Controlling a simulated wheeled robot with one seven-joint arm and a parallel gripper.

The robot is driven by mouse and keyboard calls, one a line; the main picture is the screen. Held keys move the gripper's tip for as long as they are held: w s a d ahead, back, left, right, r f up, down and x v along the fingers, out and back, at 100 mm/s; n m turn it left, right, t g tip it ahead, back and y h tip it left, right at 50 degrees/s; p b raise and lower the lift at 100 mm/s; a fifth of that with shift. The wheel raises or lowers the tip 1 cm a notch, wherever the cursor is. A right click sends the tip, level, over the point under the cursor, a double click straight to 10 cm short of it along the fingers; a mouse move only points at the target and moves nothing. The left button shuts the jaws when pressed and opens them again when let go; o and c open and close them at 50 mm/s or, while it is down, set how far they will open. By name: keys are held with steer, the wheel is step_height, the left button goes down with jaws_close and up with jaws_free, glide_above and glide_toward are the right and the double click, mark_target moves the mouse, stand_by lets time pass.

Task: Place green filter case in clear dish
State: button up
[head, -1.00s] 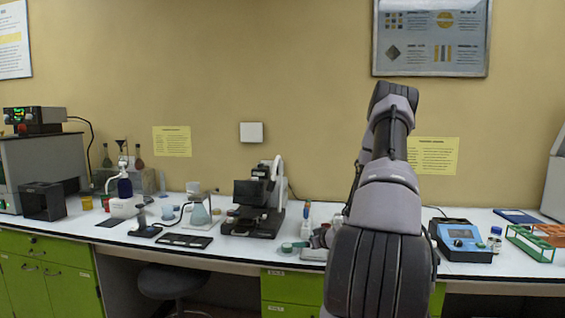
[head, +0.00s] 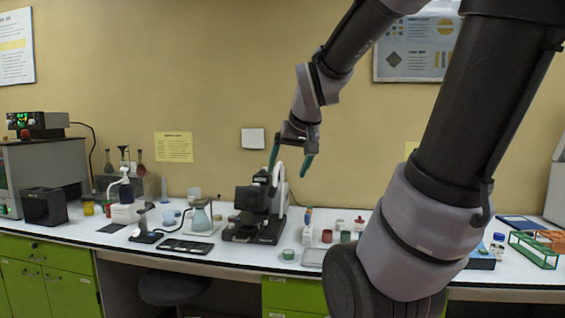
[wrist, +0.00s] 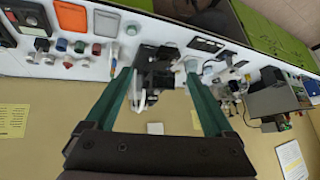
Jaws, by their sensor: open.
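A small round green case (head: 288,254), which looks like the green filter case, lies near the front edge of the bench, right of the microscope. It also shows in the wrist view (wrist: 131,30). A shallow pale, greyish tray (head: 312,258) lies just right of it and may be the clear dish; I cannot tell for sure. The tray also shows in the wrist view (wrist: 106,23). My gripper (head: 290,166) is open and empty, high above the back of the bench near the microscope, well apart from the case. Its two green fingers are spread in the wrist view (wrist: 160,77).
The dark microscope (head: 258,208) stands below my gripper. Several small bottles and jars (head: 327,236) stand behind the tray. A flat black slide holder (head: 186,246) lies left of the microscope. A green rack (head: 533,248) is at the far right.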

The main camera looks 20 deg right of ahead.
steer(key=s+a+r+y, duration=0.2)
steer(key=s+a, duration=0.3)
steer(key=s, duration=0.3)
steer(key=shift+s+r+m+g, duration=0.2)
steer(key=shift+r+m+g, duration=0.1)
steer(key=shift+m, duration=0.1)
